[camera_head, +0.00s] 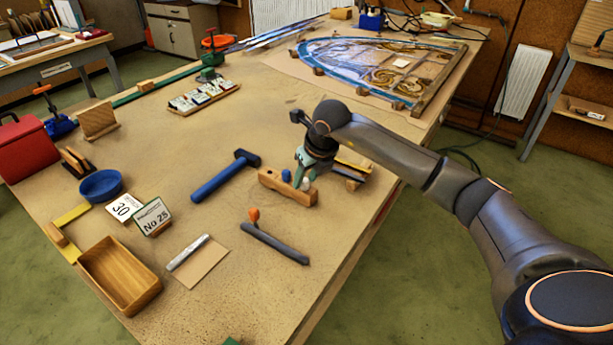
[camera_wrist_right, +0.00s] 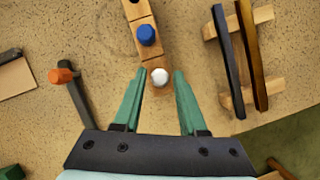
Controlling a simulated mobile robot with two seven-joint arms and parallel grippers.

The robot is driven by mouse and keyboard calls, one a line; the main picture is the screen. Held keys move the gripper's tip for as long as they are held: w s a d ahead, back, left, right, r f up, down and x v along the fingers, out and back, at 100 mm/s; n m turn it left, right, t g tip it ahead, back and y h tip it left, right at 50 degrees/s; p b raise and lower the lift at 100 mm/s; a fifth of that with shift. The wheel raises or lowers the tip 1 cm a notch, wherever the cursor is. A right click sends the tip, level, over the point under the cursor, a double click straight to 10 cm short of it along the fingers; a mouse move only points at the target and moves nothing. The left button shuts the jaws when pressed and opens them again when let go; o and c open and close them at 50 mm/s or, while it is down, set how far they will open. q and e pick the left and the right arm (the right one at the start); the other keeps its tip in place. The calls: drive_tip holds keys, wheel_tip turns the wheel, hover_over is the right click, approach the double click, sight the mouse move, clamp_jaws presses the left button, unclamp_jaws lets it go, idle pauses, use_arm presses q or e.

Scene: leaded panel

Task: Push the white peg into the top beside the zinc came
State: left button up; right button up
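A wooden block (camera_head: 286,188) lies on the bench with a blue peg (camera_head: 286,175) standing in it. In the right wrist view the block (camera_wrist_right: 153,55) carries the blue peg (camera_wrist_right: 147,36) and, at its near end, a white round peg top (camera_wrist_right: 159,77). A dark hole shows at the block's far end. My right gripper (camera_wrist_right: 160,72) is open, its green fingers on either side of the white peg, with gaps visible. In the head view the right gripper (camera_head: 304,172) hangs over the block's right end. I cannot tell which strip is the zinc came. My left gripper is out of view.
Dark and brown strips (camera_wrist_right: 240,58) lie across wooden rests right of the block. A blue hammer (camera_head: 225,176) and an orange-topped dark tool (camera_head: 275,243) lie nearby. The bench's right edge is close.

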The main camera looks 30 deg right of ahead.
clamp_jaws()
idle(0.6)
